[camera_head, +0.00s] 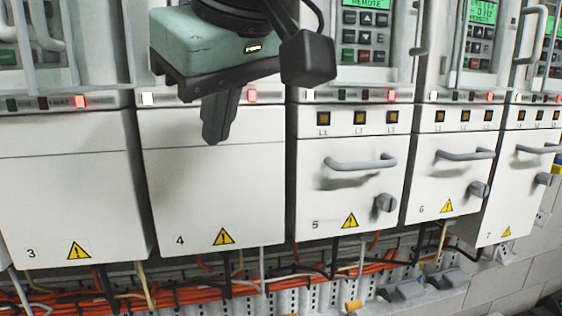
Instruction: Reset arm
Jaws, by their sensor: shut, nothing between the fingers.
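My gripper (216,122) hangs at the top of the view, in front of the upper part of panel 4 (200,195). Its body is teal and black, with a dark block to its right. The fingers point down and are together, with nothing between them. I cannot tell if the fingertips touch the panel. The arm above leaves the top of the picture.
Panel 3 (65,190) is at the left. Drawer 5 (345,195), drawer 6 (450,165) and drawer 7 (520,185) have protruding handles and knobs. Lit keypads (365,35) sit above. Orange cables (190,295) run below the row.

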